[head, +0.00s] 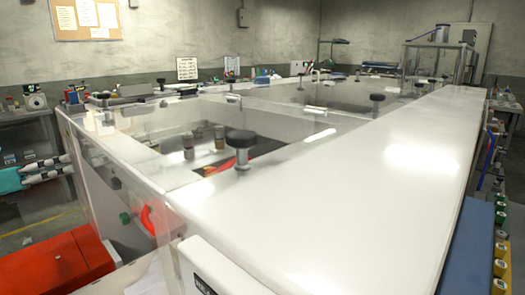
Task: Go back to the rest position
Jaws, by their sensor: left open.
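My left gripper (68,164) is at the left edge of the head view, pointing right. Its two pale, dark-banded fingers are apart with nothing seen between them. It is in front of the shelving and to the left of the white bench, with a gap to the bench's left side. My right gripper is not in the picture.
A large white bench (330,200) with clear panels and black knobs (240,139) fills the middle. A red box (60,262) is low at the left, a blue one (468,250) at the right edge. Cluttered shelves line the back. Some floor shows at the left.

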